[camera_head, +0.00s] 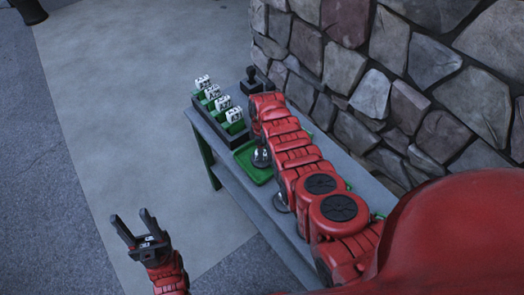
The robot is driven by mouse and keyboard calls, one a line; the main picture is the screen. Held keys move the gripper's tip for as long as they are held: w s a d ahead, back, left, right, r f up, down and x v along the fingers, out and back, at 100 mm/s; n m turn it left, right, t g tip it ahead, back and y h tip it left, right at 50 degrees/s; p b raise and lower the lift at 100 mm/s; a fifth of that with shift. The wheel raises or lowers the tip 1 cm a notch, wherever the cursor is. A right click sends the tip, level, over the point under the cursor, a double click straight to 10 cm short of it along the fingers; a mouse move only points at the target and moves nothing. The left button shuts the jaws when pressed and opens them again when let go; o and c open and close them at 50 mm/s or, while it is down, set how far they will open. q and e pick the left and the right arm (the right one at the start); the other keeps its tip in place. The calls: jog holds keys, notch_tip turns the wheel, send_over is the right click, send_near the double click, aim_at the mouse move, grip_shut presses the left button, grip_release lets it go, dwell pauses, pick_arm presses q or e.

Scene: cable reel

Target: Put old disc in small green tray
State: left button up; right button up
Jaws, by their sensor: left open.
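A small green tray (246,166) lies on the grey table, partly covered by my right arm. No disc can be made out in it. The old disc cannot be clearly picked out. Shiny silver pieces (262,157) show beside my right arm, too small to identify. My left gripper (135,224) is open and empty over the floor, left of the table and apart from it. My right arm stretches along the table.
A black rack (208,120) with green slots and several white marked blocks stands at the table's far end. A small black knobbed object (251,76) stands behind it. A stone wall (385,75) runs along the right. The floor (130,110) left of the table is clear.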

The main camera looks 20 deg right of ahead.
jog(key=shift+r, duration=1.05)
notch_tip(320, 180, up, 8)
jog(key=b, duration=0.2)
jog(key=shift+r, duration=0.25)
jog(key=shift+s+f, duration=0.1)
jog(key=shift+s, duration=0.05)
